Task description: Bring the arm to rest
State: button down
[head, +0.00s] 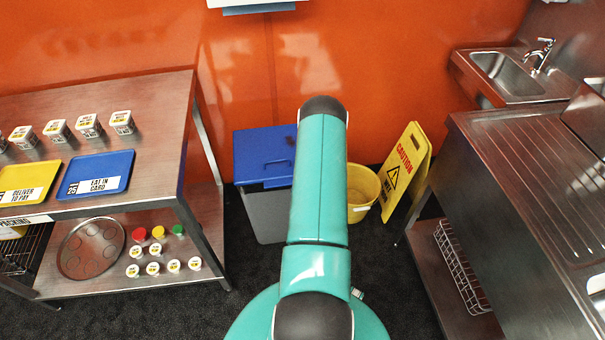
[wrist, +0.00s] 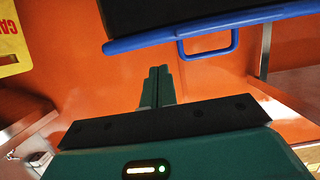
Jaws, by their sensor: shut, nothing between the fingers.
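My gripper (wrist: 156,88) shows in the wrist view with its two green fingers together and nothing between them. It points toward the orange wall (wrist: 75,65), and no object touches the fingers. In the head view my teal arm stands in the middle of the picture, and the gripper itself is hidden from that view.
A steel packing table (head: 155,110) with yellow and blue trays stands left. A blue-lidded bin (head: 262,150), a yellow bucket (head: 360,190) and a caution sign (head: 405,170) stand behind my arm. A steel counter (head: 520,190) and sink (head: 505,75) are right.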

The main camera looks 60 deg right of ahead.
jog(key=shift+s+a+f, duration=0.4)
jog(key=shift+s+a, duration=0.35)
jog(key=shift+a, duration=0.05)
jog(key=shift+s+a+f, duration=0.35)
jog(key=shift+s+a, duration=0.35)
jog(key=shift+a, duration=0.1)
jog(key=w+a+r+n+y, duration=0.3)
jog(key=w+r+y, duration=0.1)
jog(key=w+r, duration=1.15)
jog(key=w+a+r+n+y, duration=0.1)
jog(key=w+a+r, duration=0.1)
jog(key=a+r, duration=0.6)
jog(key=w+a+r+n+y, duration=0.1)
jog(key=w+a+r+y, duration=0.15)
jog(key=a+r, duration=0.5)
jog(key=s+a+r+n+g+y, duration=0.1)
jog(key=s+a+r, duration=0.3)
jog(key=a+r, duration=0.35)
jog(key=s+a+r+n+g+y, duration=0.1)
jog(key=s+a+r, duration=0.2)
jog(key=a+r, duration=0.4)
jog(key=s+a+r+n+g+y, duration=0.2)
jog(key=s+a+r, duration=0.1)
jog(key=s+a, duration=0.8)
jog(key=s, duration=0.3)
jog(key=shift+r+n, duration=0.3)
